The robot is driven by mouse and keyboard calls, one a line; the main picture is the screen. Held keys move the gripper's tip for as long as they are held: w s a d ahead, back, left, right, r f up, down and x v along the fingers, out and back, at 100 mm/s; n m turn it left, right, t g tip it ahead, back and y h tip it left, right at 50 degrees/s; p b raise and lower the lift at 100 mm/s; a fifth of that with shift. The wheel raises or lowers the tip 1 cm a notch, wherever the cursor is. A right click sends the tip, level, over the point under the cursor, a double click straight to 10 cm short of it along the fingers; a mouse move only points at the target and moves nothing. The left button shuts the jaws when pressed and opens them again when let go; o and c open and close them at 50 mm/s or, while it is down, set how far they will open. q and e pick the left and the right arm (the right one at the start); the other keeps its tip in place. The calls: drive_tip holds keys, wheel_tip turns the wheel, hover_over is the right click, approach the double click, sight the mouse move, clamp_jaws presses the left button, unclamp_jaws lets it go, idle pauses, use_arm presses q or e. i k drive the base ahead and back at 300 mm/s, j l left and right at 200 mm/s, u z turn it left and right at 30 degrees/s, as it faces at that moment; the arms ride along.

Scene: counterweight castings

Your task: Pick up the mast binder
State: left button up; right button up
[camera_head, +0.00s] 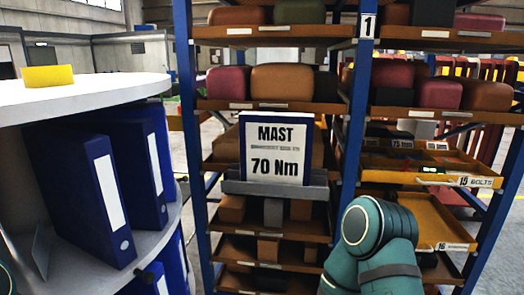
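A blue-edged board or binder with a white face reading "MAST" and "70 Nm" (278,148) stands upright on a grey ledge (262,189) at the front of the rack, in the middle of the view. Several blue binders with blank white labels stand in the white round-edged shelf unit at left; the nearest blue binder (82,190) leans slightly. No word is readable on them. Neither gripper shows. A teal link of my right arm rises at lower right, in front of the rack, and a sliver of teal shows at the lower left edge.
A yellow block (48,76) lies on the white shelf unit's top (110,88). The blue-post rack (186,120) holds several red, brown and dark castings. Orange bins (440,220) labelled for bolts are at right. A small dark object (149,276) by the lower binders is unclear.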

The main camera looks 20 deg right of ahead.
sight(276, 147)
drive_tip(key=i+l+u, duration=0.15)
drive_tip(key=l, duration=0.35)
drive_tip(key=l+u, duration=0.15)
drive_tip(key=l, duration=0.35)
drive_tip(key=i+l, duration=0.1)
drive_tip(key=l, duration=0.4)
drive_tip(key=i+l+u, duration=0.1)
drive_tip(key=l, duration=0.4)
drive_tip(key=i+l, duration=0.1)
drive_tip(key=l, duration=0.4)
drive_tip(key=i+l, duration=0.1)
drive_tip(key=l, duration=0.4)
drive_tip(key=u, duration=0.05)
